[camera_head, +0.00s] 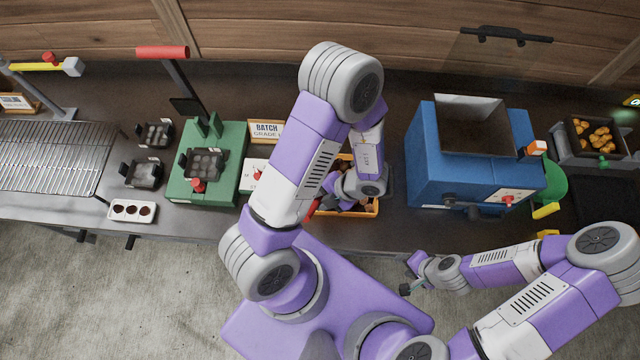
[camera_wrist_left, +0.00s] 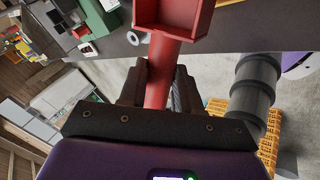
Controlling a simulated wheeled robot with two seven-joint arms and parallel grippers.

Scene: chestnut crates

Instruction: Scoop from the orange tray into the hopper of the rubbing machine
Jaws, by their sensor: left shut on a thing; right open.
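The orange tray (camera_head: 376,209) lies on the counter left of the blue rubbing machine, with brown chestnuts in it. My left arm covers much of it. My left gripper (camera_wrist_left: 158,78) is shut on the handle of a red scoop (camera_wrist_left: 172,32). Part of the scoop shows red beside the tray in the head view (camera_head: 313,207). The visible part of its pan looks bare; the rest is cut off by the top edge. The rubbing machine (camera_head: 425,160) has an open grey hopper (camera_head: 475,125) on top. My right gripper (camera_head: 408,288) is open and empty, in front of the counter.
A green press (camera_head: 215,135) with a red-handled lever stands left of the tray, near black moulds (camera_head: 145,172) and a wire rack (camera_head: 50,155). A crate of golden chestnuts (camera_head: 590,155) stands at the far right. A transparent panel with a black handle (camera_head: 505,36) rises behind the hopper.

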